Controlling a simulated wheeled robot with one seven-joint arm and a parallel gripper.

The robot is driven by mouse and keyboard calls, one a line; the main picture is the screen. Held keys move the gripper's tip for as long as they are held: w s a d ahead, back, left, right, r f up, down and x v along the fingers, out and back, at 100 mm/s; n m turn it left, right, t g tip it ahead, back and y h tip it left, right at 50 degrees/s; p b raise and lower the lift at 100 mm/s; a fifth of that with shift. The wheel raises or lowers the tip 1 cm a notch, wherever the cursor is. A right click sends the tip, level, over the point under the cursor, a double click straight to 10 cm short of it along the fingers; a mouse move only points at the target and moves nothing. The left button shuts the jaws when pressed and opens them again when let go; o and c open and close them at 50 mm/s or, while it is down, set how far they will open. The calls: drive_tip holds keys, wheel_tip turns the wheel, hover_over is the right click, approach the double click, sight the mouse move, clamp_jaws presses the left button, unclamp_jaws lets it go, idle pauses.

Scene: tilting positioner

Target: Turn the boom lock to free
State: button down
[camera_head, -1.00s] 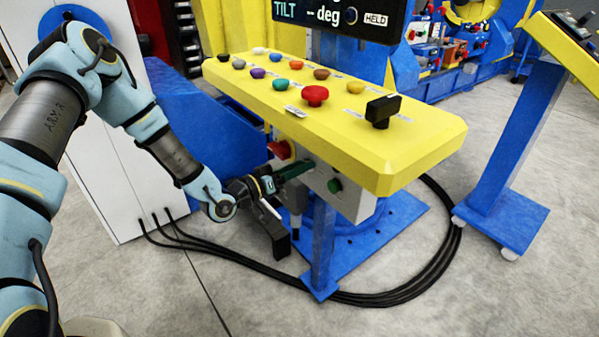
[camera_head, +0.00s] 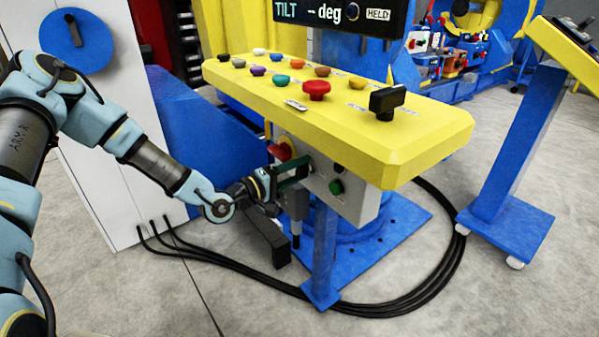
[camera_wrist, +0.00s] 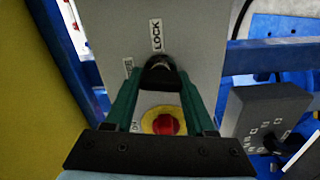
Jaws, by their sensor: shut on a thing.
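The boom lock is a black knob (camera_wrist: 158,73) on a grey panel box (camera_wrist: 190,30), seen in the wrist view. A LOCK label (camera_wrist: 156,34) is just above it and a smaller label, apparently FREE (camera_wrist: 128,66), is to its left. My gripper (camera_wrist: 159,78) has its green fingers shut on the knob, one on each side. Which way the knob points is hard to tell. In the head view, my gripper (camera_head: 303,168) reaches the face of the grey box (camera_head: 362,204) under the yellow console (camera_head: 430,130); its fingertips hide the knob there.
A red knob on a yellow disc (camera_head: 279,150) is close beside my fingers; it also shows between them in the wrist view (camera_wrist: 166,125). A green button (camera_head: 336,187) is to the right. The console top overhangs the box. A blue post (camera_head: 325,250) stands below.

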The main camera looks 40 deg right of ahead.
drive_tip(key=shift+f+n, duration=0.1)
drive_tip(key=shift+n, duration=1)
drive_tip(key=shift+c, duration=1.2)
unclamp_jaws()
drive_tip(key=shift+a, duration=0.1)
drive_tip(key=a+b, duration=0.2)
drive_tip(key=a, duration=0.8)
drive_tip(key=shift+w+a, duration=0.3)
drive_tip(key=shift+a, duration=0.05)
